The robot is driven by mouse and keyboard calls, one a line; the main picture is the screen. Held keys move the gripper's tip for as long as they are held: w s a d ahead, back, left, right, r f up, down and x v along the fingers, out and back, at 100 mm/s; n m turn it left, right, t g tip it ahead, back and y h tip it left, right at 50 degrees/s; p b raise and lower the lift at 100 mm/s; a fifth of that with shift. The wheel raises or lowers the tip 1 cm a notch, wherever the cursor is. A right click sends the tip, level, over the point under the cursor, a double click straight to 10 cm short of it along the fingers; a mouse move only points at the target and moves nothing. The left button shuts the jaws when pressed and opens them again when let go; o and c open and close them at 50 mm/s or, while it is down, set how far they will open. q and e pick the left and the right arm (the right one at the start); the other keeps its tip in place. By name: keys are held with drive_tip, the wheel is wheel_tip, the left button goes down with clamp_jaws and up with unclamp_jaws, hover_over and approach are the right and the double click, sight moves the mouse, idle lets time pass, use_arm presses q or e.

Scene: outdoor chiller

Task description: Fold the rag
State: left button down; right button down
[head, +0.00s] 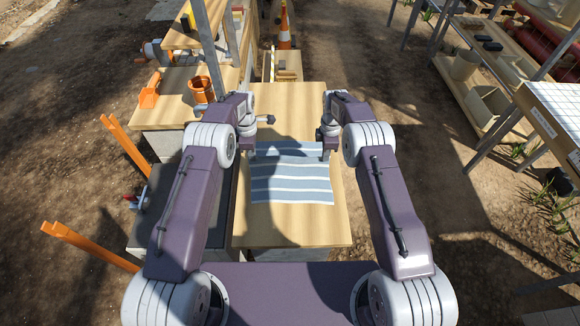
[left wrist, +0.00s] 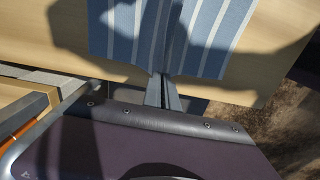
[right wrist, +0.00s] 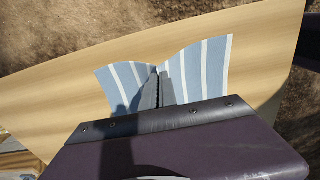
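The rag (head: 290,182) is blue-grey with white stripes and lies spread on the wooden table, its near part flat. My left gripper (head: 252,156) is at its far left corner. In the left wrist view the fingers (left wrist: 161,76) are shut at the edge of the rag (left wrist: 205,35), which is creased at the tips. My right gripper (head: 325,156) is at the far right corner. In the right wrist view its fingers (right wrist: 160,73) are shut on the rag (right wrist: 205,68), which flares out on both sides.
The wooden table (head: 290,225) is bare in front of the rag and behind it. An orange pot (head: 201,90) and an orange scoop (head: 150,92) stand on a side table at left. A traffic cone (head: 285,30) is at the back. Shelves with bins (head: 488,103) stand at right.

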wheel_tip(320, 180, up, 16)
drive_tip(key=p, duration=1.4)
drive_tip(key=shift+d, duration=0.15)
drive_tip(key=shift+w, duration=0.1)
drive_tip(key=shift+f, duration=0.1)
